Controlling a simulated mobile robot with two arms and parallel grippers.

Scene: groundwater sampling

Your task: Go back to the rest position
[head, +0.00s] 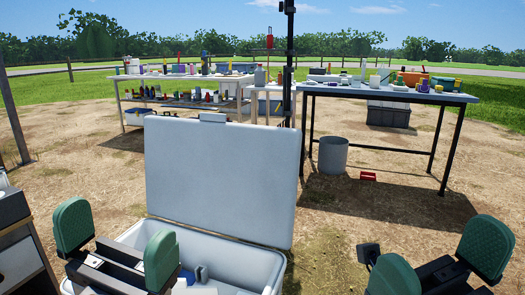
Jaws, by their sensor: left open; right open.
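My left gripper (117,240) is at the lower left, with green pads wide apart and nothing between them. It is over the left part of an open white cooler (256,262) and hides some of it. My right gripper (440,258) is at the lower right, right of the cooler, also open and empty. The cooler's lid (222,180) stands upright at its back. A few small items, one of them bluish-grey (202,273), lie inside the cooler, partly hidden.
A grey-topped table (385,93) with many items stands at the back right. A white shelved bench (185,78) stands at the back left. A grey bucket (333,155) and a small red object (368,176) are on the dirt. A cabinet (20,255) is at the left edge.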

